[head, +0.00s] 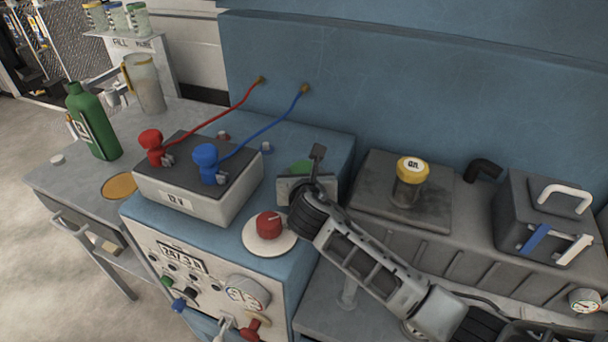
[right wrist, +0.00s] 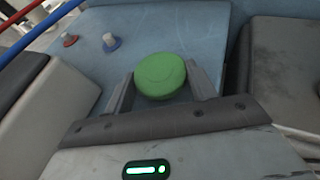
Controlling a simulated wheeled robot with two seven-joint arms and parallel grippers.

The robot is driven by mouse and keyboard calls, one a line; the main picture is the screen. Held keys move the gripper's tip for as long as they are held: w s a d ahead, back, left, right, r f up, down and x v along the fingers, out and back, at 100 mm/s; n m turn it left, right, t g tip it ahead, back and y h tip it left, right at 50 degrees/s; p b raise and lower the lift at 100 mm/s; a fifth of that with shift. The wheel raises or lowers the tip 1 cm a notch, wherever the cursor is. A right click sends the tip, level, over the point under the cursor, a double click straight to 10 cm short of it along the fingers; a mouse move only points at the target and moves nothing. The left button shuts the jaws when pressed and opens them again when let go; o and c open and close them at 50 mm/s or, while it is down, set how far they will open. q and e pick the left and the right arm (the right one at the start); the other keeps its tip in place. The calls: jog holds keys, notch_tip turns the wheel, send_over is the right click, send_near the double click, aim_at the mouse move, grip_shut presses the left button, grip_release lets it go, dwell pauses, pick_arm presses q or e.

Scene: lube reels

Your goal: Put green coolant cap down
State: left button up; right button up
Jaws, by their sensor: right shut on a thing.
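The green coolant cap (head: 303,167) is round and shows partly behind my right gripper (head: 307,187) in the head view. In the right wrist view the cap (right wrist: 161,75) sits between the two grey fingers of my right gripper (right wrist: 161,88), which is shut on it. The cap is over the blue top of the cabinet (head: 327,148), near its right edge. I cannot tell whether it touches that surface. My left gripper is not in view.
Left of the gripper stands a grey battery box (head: 190,196) with red and blue clamps and cables. A red knob (head: 269,225) is in front. A grey tank with a yellow cap (head: 412,169) is to the right. Small red (right wrist: 70,40) and blue (right wrist: 111,42) posts stand behind.

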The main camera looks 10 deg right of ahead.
jog(key=o, duration=1.1)
jog(key=shift+r, duration=0.15)
jog(key=p+v, duration=0.1)
jog(key=v, duration=1.1)
